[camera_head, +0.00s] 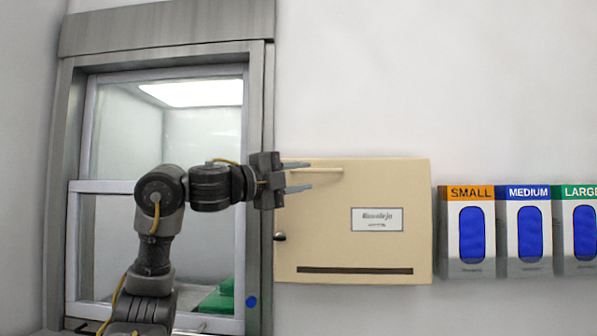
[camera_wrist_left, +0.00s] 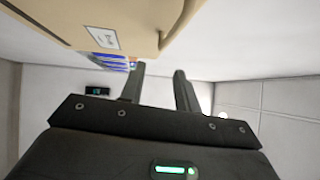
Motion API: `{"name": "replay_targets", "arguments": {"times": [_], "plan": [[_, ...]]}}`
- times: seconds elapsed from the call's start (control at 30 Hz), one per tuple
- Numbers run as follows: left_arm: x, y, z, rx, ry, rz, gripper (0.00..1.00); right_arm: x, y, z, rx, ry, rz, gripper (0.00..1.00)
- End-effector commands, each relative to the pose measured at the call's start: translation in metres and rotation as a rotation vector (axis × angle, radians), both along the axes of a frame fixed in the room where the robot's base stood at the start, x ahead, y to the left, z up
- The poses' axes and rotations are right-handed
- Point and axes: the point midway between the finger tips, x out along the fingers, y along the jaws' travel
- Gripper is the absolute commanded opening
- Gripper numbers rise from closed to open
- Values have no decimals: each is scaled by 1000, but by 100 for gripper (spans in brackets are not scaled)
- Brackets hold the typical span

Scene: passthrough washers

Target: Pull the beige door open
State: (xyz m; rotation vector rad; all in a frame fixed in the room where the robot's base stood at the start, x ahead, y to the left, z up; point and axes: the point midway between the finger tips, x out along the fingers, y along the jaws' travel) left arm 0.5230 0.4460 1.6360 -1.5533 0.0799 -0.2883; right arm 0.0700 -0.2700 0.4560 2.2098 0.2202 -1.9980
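The beige door (camera_head: 340,235) is the front of a shallow beige box on the wall, with a white label and a dark slot low down. It looks shut. A beige bar handle (camera_head: 328,170) runs along its upper left part. The door (camera_wrist_left: 120,12) and handle (camera_wrist_left: 181,30) also show at the top of the left wrist view. My left gripper (camera_head: 310,177) is in front of the door's upper left, its fingers pointing right, close to the handle. The fingers (camera_wrist_left: 160,73) are apart with nothing visible between them. I cannot tell the exact gap to the handle. My right gripper is out of view.
A small dark knob (camera_head: 280,236) sits at the door's left edge. A metal-framed pass-through window (camera_head: 258,120) stands left of it, behind my left arm. Glove dispensers (camera_head: 470,232) hang on the wall to the right. The wall above is bare.

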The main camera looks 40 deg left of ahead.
Motion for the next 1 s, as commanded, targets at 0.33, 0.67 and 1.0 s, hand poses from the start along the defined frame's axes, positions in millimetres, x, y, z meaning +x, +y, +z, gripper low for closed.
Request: {"name": "replay_targets", "arguments": {"times": [0.33, 0.67, 1.0], "plan": [[-33, 29, 5, 110, -24, 111, 32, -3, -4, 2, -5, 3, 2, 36], [17, 20, 14, 103, -21, 102, 32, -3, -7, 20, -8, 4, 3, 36], [64, 15, 21, 105, -22, 106, 32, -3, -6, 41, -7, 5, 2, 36]]}}
